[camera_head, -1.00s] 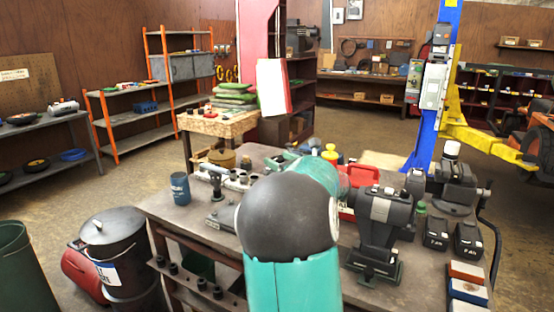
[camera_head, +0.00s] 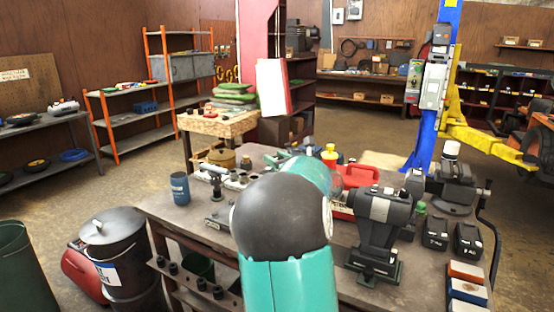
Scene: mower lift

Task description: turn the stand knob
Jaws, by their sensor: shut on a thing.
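My teal arm with its dark round joint fills the bottom middle of the head view and reaches away over the workbench (camera_head: 160,207). My gripper is not visible; the arm hides that part of the bench. A dark machine on a stand (camera_head: 379,232) is on the bench right of my arm. A small dark upright stand (camera_head: 216,186) is on the bench left of my arm. I cannot make out for certain which part is the stand knob, nor any contact with it.
A blue cup (camera_head: 180,188) is near the bench's left corner. A red can (camera_head: 362,175), a yellow-capped bottle (camera_head: 330,156) and dark battery packs (camera_head: 467,240) crowd the bench.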

